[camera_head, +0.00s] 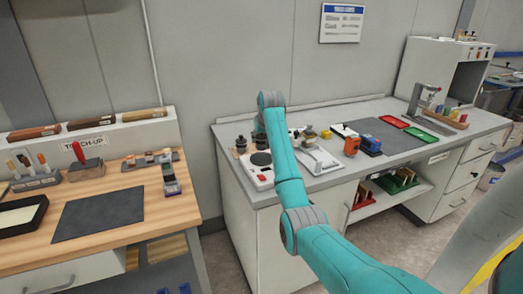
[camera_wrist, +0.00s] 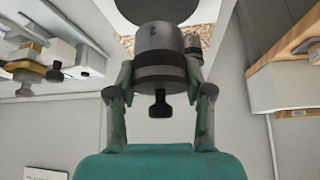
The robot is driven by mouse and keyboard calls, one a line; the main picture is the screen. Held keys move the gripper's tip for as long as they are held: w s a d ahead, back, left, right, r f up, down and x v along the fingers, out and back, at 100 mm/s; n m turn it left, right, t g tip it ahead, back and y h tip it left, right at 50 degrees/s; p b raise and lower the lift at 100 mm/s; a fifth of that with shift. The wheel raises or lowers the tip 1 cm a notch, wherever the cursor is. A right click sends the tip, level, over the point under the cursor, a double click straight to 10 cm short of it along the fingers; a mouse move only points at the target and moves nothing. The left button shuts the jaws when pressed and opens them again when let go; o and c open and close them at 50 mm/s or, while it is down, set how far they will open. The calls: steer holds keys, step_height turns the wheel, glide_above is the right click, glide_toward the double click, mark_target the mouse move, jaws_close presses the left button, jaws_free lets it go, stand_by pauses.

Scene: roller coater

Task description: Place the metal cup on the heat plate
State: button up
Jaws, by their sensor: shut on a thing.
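The metal cup (camera_wrist: 158,46) is a grey cylinder with a dark lower band and a black knob. In the wrist view it sits between the two fingers of my gripper (camera_wrist: 160,80), which is shut on it. A dark round disc, apparently the heat plate (camera_wrist: 150,8), shows just beyond the cup; I cannot tell whether they touch. In the head view the heat plate (camera_head: 261,159) is a dark disc on a white unit at the bench's left end. My gripper is above or behind it there, mostly hidden by my arm.
Another dark knobbed vessel (camera_head: 241,144) stands left of the plate. A grey mat (camera_head: 388,134) and a green tray (camera_head: 420,140) lie beyond. A wooden touch-up table (camera_head: 150,205) is at left.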

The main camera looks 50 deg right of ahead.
mark_target(262, 147)
steer(key=shift+d+f, duration=0.1)
steer(key=shift+f, duration=2.15)
steer(key=shift+f, duration=0.1)
steer(key=o, duration=1.3)
steer(key=v, duration=1.2)
